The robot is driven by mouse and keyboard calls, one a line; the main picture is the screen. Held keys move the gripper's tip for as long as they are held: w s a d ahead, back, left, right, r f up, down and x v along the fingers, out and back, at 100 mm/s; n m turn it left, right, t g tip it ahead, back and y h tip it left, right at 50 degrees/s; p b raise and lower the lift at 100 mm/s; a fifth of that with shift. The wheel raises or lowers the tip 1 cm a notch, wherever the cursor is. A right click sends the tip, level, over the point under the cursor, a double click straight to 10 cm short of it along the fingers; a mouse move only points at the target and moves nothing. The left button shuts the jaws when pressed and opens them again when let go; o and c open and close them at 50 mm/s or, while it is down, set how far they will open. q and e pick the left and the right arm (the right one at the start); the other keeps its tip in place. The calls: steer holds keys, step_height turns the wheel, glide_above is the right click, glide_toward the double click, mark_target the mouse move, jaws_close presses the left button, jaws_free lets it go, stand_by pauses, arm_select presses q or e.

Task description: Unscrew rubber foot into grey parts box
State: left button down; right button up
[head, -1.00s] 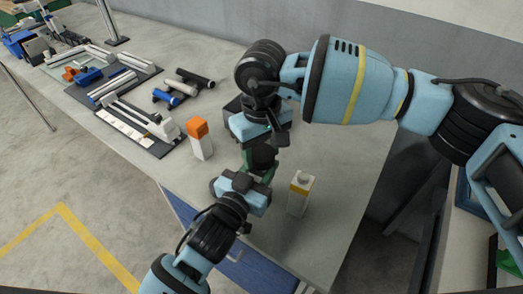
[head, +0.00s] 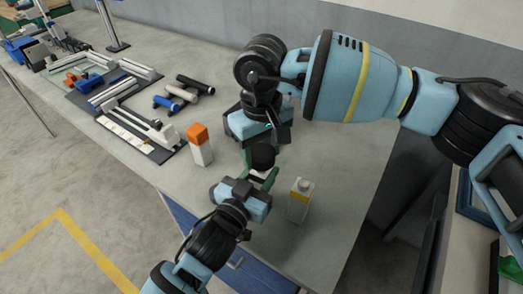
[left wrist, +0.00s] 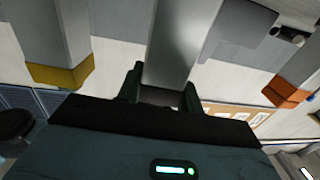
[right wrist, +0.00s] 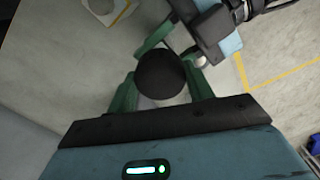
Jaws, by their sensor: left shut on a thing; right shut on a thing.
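My right gripper (head: 262,148) reaches down from above and is shut on a black round piece that looks like the rubber foot (head: 263,157). The foot also shows between the green fingers in the right wrist view (right wrist: 160,75). My left gripper (head: 258,172) comes from below left, close to the right one, and is shut. In the left wrist view a smooth grey metal part (left wrist: 183,45) stands between its fingers. I cannot tell how the foot and metal part join. A grey block shape (left wrist: 240,32) may be the parts box, but I cannot tell.
Dark and blue rollers (head: 182,92) and framed parts on a dark mat (head: 160,152) lie farther back. The table's front edge is close.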

mark_target(261, 153)
steer(key=shift+r, duration=1.75)
arm_select(q)
steer(key=c, duration=0.9)
jaws_free()
steer(key=shift+o, duration=0.2)
arm_select(e)
step_height(261, 153, down, 3)
steer(key=shift+f+b, duration=0.15)
steer(key=shift+b, duration=0.5)
arm_select(q)
steer(key=v, duration=1.2)
arm_select(e)
steer(key=shift+f+g, duration=0.1)
steer(key=shift+g, duration=0.2)
